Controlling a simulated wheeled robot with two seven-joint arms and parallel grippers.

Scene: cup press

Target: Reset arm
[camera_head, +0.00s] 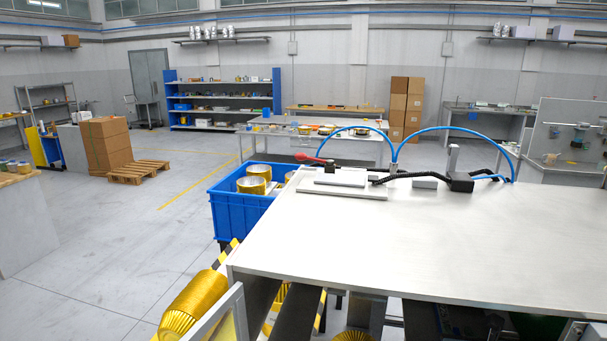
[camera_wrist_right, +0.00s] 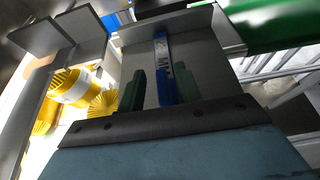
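My right gripper (camera_wrist_right: 160,72) shows in the right wrist view. Its two dark green fingers stand apart, with nothing clearly held between them. A blue strip with white lettering (camera_wrist_right: 162,55) shows in the gap, on or in front of a grey metal part; I cannot tell how far off it is. I cannot make out either gripper in the head view, and my left gripper is in neither view. Yellow ribbed cups (camera_head: 196,302) lie at the lower left of the head view, and some show at the left of the wrist view (camera_wrist_right: 78,90).
A large metal table (camera_head: 430,240) fills the right of the head view, with a flat plate fixture (camera_head: 342,190) and blue hoses at its far edge. A blue crate (camera_head: 235,212) holding yellow cups stands left of it.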

